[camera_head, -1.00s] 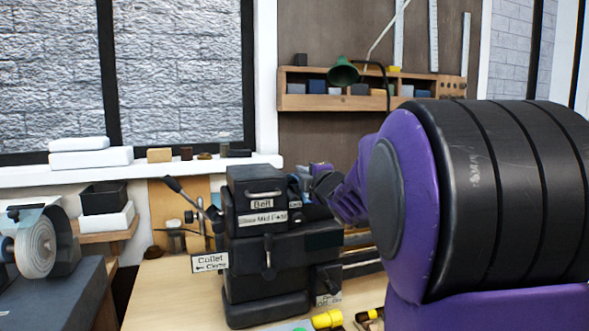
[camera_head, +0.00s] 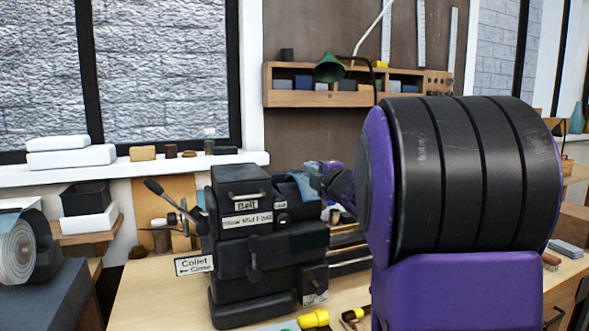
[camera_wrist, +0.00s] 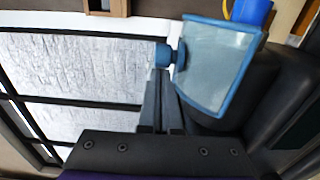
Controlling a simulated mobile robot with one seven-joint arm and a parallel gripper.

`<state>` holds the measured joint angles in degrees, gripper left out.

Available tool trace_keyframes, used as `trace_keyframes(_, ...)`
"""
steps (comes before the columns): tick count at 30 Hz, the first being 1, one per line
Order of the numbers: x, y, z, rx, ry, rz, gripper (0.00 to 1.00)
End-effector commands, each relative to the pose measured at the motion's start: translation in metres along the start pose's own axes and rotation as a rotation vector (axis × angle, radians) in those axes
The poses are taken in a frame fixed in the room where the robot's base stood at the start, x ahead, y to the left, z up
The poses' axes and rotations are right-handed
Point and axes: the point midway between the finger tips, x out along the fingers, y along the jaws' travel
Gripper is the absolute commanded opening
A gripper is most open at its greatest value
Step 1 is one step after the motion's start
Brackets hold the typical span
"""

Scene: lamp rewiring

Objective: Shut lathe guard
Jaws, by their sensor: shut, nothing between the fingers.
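The lathe (camera_head: 243,262) is a black machine on the bench in the head view, with labels reading Belt and Collet Close. Its guard (camera_wrist: 217,65) shows in the wrist view as a clear, blue-tinted pane in a blue frame, with a blue knob (camera_wrist: 162,55) on its left edge. The guard looks raised and tilted, but its exact angle is unclear. My gripper (camera_wrist: 163,78) is shut and empty, its fingertips just below the knob; I cannot tell if they touch. In the head view my arm hides most of the right side of the lathe.
A lever (camera_head: 171,200) sticks out at the lathe's upper left. A grinding wheel (camera_head: 20,255) stands at the far left. A yellow-handled tool (camera_head: 313,319) lies in front of the lathe. A shelf (camera_head: 345,98) with a green lamp shade (camera_head: 328,68) is on the back wall.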

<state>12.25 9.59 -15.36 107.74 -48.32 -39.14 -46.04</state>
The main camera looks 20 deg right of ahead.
Motion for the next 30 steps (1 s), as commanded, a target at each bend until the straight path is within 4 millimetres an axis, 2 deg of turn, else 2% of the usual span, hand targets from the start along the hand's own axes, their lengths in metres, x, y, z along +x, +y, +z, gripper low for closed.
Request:
trace_keyframes(1,-0.001,0.002,0.020,-0.001,-0.010,-0.003,0.00)
trace_keyframes(3,-0.001,0.002,0.039,-0.001,-0.008,-0.003,0.00)
trace_keyframes(6,-0.001,0.001,0.060,-0.001,-0.006,-0.003,0.00)
trace_keyframes(9,-0.002,0.000,0.074,-0.001,-0.003,-0.003,0.00)
trace_keyframes(13,-0.002,0.000,0.080,0.001,-0.001,-0.001,0.00)
trace_keyframes(23,-0.002,0.001,0.080,0.000,-0.004,0.000,0.00)
trace_keyframes(30,0.004,-0.001,0.071,-0.001,-0.001,-0.001,0.00)
